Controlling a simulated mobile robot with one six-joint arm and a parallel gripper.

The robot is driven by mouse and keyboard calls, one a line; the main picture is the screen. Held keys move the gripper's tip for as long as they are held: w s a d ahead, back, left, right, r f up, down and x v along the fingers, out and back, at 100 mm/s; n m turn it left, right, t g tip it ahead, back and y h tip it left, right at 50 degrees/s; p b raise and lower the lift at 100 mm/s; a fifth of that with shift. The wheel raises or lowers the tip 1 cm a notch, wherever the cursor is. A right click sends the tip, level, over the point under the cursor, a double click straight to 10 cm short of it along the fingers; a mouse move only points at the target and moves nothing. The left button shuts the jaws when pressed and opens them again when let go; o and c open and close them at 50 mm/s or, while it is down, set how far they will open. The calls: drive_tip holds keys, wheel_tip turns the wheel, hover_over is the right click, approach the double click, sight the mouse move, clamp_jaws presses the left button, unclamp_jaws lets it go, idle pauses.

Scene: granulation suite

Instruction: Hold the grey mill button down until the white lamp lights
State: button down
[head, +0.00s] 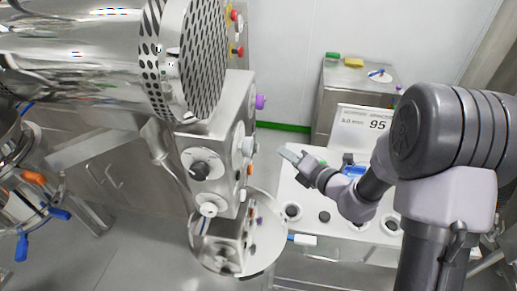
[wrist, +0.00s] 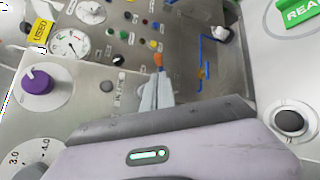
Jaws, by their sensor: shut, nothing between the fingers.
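My gripper (head: 290,156) is shut and empty in the head view. It is held out to the left, a short gap to the right of the steel control box (head: 222,150). A grey round button (head: 249,146) sticks out from that box's right side, apart from my fingertips; I cannot read its label. In the wrist view my closed fingers (wrist: 157,92) point toward a steel panel (wrist: 90,72) with several small coloured buttons and lamps. An orange knob (wrist: 158,61) shows just beyond the tips. I cannot tell which small light is the white lamp, or whether it is lit.
A purple knob (wrist: 38,80) and a gauge (wrist: 70,43) are on the panel's left. A white bench (head: 310,215) with round fittings lies below my arm. A perforated steel drum (head: 190,55) hangs at upper left. A steel cabinet (head: 345,95) stands behind.

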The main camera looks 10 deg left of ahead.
sight(257, 148)
drive_tip(key=shift+a, duration=2)
idle(0.4)
drive_tip(key=shift+w+a+p, duration=0.1)
drive_tip(key=shift+a+p, duration=0.25)
drive_tip(key=shift+a, duration=0.05)
drive_tip(key=shift+a, duration=0.5)
idle(0.5)
idle(3.5)
drive_tip(key=shift+d, duration=0.95)
drive_tip(key=shift+d, duration=0.1)
